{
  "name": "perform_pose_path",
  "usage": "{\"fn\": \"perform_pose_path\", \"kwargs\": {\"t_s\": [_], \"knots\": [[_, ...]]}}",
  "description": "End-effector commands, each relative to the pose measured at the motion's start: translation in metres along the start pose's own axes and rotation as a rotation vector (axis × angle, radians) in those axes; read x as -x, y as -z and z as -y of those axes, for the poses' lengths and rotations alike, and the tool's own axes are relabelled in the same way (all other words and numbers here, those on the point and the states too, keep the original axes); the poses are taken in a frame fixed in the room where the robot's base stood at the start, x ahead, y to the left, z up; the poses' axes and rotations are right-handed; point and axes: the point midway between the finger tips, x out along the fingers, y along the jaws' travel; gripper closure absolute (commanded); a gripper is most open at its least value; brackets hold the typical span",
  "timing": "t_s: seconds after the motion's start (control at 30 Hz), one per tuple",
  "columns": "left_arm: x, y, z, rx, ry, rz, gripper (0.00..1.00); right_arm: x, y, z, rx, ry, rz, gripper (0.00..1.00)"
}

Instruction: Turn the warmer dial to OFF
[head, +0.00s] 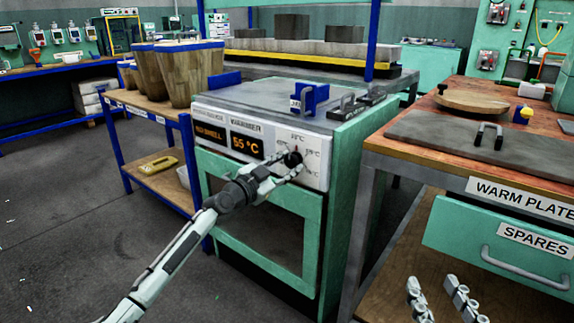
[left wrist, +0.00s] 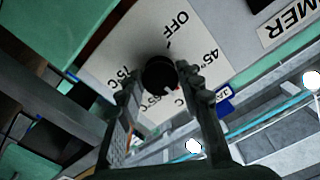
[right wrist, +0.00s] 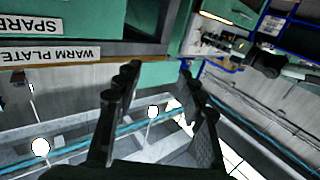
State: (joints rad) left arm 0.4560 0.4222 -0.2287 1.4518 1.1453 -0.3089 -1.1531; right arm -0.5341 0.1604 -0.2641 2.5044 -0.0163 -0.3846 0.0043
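The warmer (head: 262,205) is a green cabinet with a white control panel, and its amber display (head: 246,145) reads 55 °C. The black dial (head: 293,158) is at the panel's right; it also shows in the left wrist view (left wrist: 158,73). There its light mark points down-right, away from the OFF label (left wrist: 175,28). My left gripper (head: 288,167) is open, with one finger on each side of the dial; I cannot tell whether they touch it. My right gripper (head: 440,295) is low at the front right; the right wrist view shows it open and empty (right wrist: 160,70).
A blue clamp-like part (head: 310,98) sits on the warmer's top. A bench with a grey warm plate (head: 450,135) and a spares drawer (head: 500,250) stands at the right. A shelf with wooden pots (head: 175,75) stands at the left. The floor at the left is clear.

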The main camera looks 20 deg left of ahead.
Motion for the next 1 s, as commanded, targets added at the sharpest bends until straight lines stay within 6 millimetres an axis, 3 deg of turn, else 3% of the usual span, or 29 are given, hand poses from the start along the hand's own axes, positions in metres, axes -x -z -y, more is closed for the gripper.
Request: {"fn": "perform_pose_path", "kwargs": {"t_s": [0.03, 0.2, 0.57, 1.0], "knots": [[0.000, 0.000, 0.000, 0.000, 0.000, 0.000, 0.75, 0.000, 0.000, 0.000, 0.000, 0.000, 0.000, 0.60], [0.000, 0.000, 0.000, 0.000, 0.000, 0.000, 0.94, 0.000, 0.000, 0.000, 0.001, 0.000, 0.000, 0.60], [0.000, -0.001, -0.001, 0.071, -0.001, 0.000, 0.94, 0.000, 0.005, 0.002, -0.003, 0.004, -0.033, 0.60], [0.000, 0.000, -0.002, 0.431, -0.001, 0.001, 0.94, 0.002, 0.034, 0.014, -0.028, 0.027, -0.167, 0.60]]}}
